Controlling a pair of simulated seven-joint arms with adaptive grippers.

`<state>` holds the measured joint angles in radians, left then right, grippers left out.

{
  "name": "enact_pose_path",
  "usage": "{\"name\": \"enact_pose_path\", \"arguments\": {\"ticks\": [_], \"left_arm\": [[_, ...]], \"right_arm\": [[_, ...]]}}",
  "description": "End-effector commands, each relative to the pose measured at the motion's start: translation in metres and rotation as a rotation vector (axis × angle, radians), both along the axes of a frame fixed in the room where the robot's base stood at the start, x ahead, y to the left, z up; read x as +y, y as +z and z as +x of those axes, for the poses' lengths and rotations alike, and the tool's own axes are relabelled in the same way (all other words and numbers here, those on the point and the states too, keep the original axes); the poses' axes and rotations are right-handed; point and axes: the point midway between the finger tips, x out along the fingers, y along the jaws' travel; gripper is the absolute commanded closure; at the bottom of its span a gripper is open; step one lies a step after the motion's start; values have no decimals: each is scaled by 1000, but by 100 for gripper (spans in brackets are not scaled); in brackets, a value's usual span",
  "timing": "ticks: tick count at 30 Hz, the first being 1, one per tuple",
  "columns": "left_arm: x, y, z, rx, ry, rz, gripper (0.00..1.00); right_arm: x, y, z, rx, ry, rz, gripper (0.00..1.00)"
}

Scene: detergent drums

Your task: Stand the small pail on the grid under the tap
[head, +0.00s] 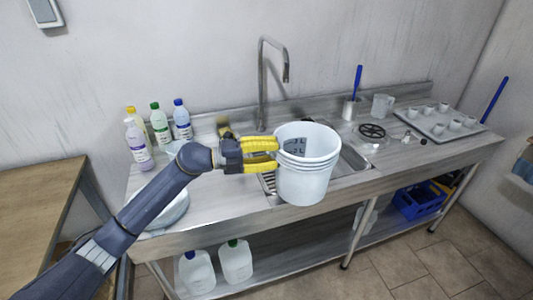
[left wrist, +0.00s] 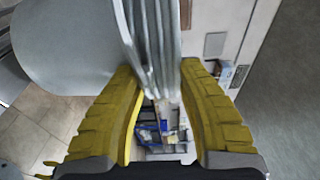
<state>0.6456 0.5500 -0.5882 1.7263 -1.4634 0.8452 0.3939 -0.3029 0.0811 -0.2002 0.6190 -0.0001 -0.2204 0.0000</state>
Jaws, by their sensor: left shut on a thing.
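The small pail (head: 305,182) is white, upright and empty as far as its open top shows, with dark marks on its inner wall. My left gripper (head: 277,157) is shut on the pail's left side near the rim, and the pail appears raised in front of the sink. In the left wrist view the pail's ribbed wall (left wrist: 152,38) runs between the yellow fingers. The tap (head: 263,85) rises behind the pail with its spout bent to the right. The slatted grid (head: 268,183) shows partly to the left of the pail, which hides the rest. My right gripper is out of view.
Several bottles (head: 155,128) stand at the counter's back left. A white basin (head: 172,212) lies behind my arm. To the right are a clear jug (head: 382,105), a black wheel-like part (head: 372,131) and a tray of cups (head: 440,123). Canisters (head: 236,262) stand on the lower shelf.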

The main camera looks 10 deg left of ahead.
Motion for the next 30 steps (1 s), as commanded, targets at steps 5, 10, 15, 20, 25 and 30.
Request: {"name": "enact_pose_path", "arguments": {"ticks": [5,10,15,20,25,30], "left_arm": [[3,5,8,1,42,3,100],[6,5,17,3,52,4,100],[12,1,29,3,52,5,100],[19,-3,44,4,52,4,100],[26,-7,58,3,52,4,100],[33,-11,73,4,51,3,100]], "right_arm": [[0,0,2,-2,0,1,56],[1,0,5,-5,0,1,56],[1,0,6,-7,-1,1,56],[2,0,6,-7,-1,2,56],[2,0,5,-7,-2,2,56],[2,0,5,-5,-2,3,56]]}}
